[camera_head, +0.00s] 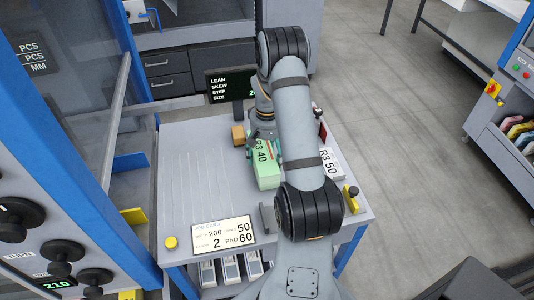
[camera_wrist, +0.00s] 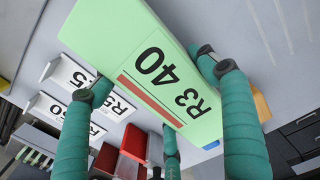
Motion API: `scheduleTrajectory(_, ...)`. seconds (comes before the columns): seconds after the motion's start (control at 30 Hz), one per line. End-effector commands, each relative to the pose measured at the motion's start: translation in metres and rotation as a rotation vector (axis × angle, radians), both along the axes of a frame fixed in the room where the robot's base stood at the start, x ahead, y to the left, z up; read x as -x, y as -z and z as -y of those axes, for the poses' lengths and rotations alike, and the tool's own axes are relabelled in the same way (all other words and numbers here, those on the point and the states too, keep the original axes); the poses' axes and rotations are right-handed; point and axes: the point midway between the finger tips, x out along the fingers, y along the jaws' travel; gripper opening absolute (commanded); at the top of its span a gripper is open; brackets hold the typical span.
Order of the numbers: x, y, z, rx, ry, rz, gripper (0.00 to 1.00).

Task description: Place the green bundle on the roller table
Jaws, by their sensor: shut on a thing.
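The green bundle (camera_wrist: 118,38), marked "R3 40" with a red stripe, sits between the teal fingers of my gripper (camera_wrist: 150,85) in the wrist view. My gripper is shut on it. In the head view the green bundle (camera_head: 266,175) is over the grey table, partly hidden by my arm, and my gripper (camera_head: 261,140) is at its far end. I cannot tell whether the bundle touches the surface. The roller table is not clearly identifiable; the grey table top (camera_head: 190,195) shows faint parallel lines on its left part.
White bundles, one marked "R3 50" (camera_head: 331,164), lie right of my arm. Red blocks (camera_wrist: 132,142) lie near them in the wrist view. An orange-brown block (camera_head: 238,136) and a dark display (camera_head: 232,86) are at the back. A job card (camera_head: 223,233) lies in front. The table's left part is clear.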

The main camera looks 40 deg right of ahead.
Motion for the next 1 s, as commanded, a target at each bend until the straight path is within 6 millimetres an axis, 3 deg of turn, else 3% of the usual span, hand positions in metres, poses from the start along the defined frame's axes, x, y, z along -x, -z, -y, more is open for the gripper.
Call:
scheduleTrajectory(0.17,-0.001,0.002,0.001,0.001,0.001,0.003,0.16)
scheduleTrajectory(0.2,0.0,0.004,0.0,0.0,0.001,0.0,0.74)
scheduleTrajectory(0.5,0.0,0.002,0.0,0.0,0.001,0.0,0.92)
scheduleTrajectory(0.8,0.0,0.001,0.0,0.0,0.001,0.0,0.92)
scheduleTrajectory(1.0,-0.001,-0.018,0.001,0.002,0.002,0.004,0.92)
